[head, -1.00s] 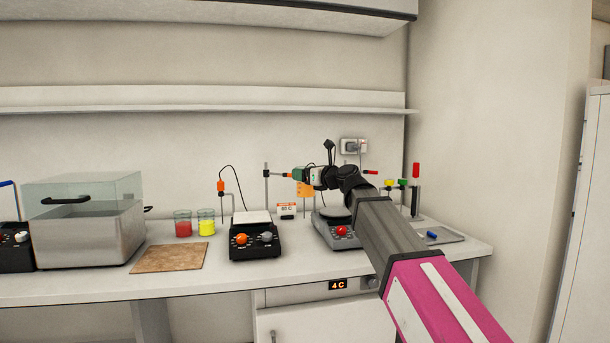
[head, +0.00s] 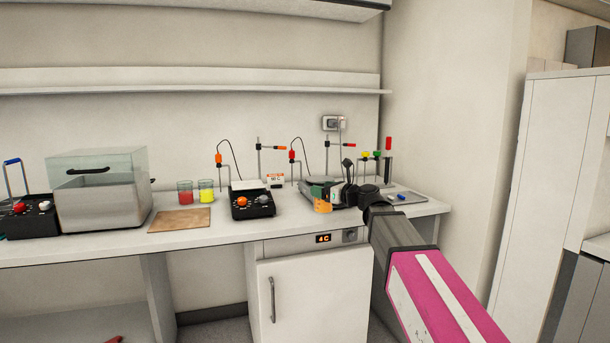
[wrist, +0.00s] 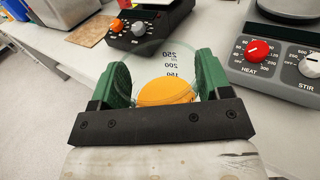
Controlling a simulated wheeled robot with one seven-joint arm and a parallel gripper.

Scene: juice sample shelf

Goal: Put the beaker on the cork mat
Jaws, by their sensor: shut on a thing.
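My gripper (head: 321,192) has green fingers and is shut on a clear beaker (wrist: 161,57) with orange liquid and printed volume marks. In the head view the beaker (head: 322,206) is in front of the right-hand hot plate, seemingly held above the bench. In the wrist view my gripper (wrist: 160,78) has one finger on each side of the beaker. The brown cork mat (head: 181,220) lies flat and bare on the bench, well to the left of my gripper. Part of it shows at the top left of the wrist view (wrist: 90,32).
A red beaker (head: 185,194) and a yellow beaker (head: 206,192) stand behind the mat. A black hot plate (head: 252,211) sits between the mat and my gripper. A clear-topped bath (head: 103,204) stands left of the mat. A grey hot plate (wrist: 268,58) with a red knob is close on the right.

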